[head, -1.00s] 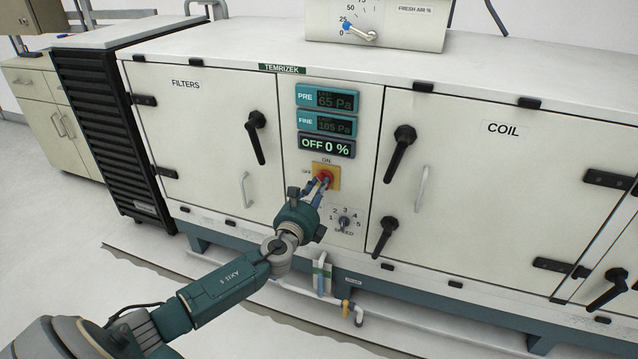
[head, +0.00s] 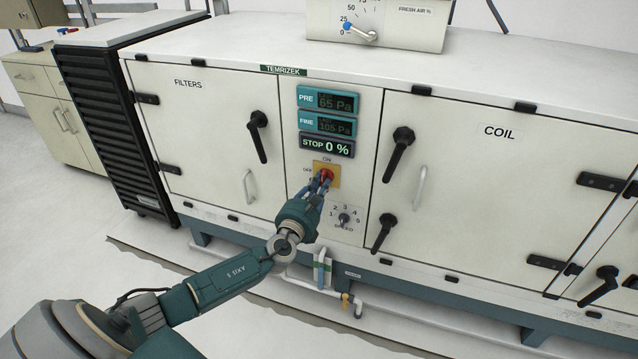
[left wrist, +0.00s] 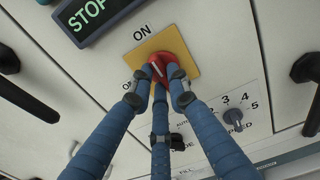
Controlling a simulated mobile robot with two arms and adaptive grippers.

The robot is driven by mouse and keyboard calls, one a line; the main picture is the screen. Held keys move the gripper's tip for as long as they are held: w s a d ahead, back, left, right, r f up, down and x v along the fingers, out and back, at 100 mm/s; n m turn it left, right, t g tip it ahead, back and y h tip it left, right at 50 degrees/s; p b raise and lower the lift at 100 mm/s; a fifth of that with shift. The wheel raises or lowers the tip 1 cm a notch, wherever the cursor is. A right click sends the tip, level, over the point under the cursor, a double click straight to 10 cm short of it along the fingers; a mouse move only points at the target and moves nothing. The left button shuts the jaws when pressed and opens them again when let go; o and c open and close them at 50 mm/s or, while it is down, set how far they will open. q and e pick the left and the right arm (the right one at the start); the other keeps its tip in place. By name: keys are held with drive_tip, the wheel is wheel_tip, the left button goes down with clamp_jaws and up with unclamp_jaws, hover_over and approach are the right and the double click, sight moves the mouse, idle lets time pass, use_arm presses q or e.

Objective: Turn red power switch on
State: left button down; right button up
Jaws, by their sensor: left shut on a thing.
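The red power switch (head: 327,175) sits on a yellow plate marked ON and OFF, on the middle panel of the white cabinet. In the left wrist view the red switch (left wrist: 165,65) shows a white pointer mark that leans toward the ON label. My left gripper (head: 324,182) is shut on the red switch, its blue fingers around the knob. The fingers (left wrist: 158,82) hide part of the knob and the lower part of the plate. The display (head: 326,145) above reads STOP 0 %. My right gripper is not in view.
A speed dial (head: 344,219) sits just below the switch. Black door handles stick out on the FILTERS door (head: 257,135) and the COIL door (head: 399,154). Pipes with a yellow valve (head: 345,299) run low in front of the cabinet.

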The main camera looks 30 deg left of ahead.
use_arm(q)
drive_tip(key=shift+f, duration=0.1)
idle(0.3)
drive_tip(key=c, duration=1.7)
unclamp_jaws()
drive_tip(key=shift+o, duration=0.2)
drive_tip(key=shift+s, duration=0.1)
drive_tip(key=v, duration=1.1)
drive_tip(key=shift+s, duration=0.4)
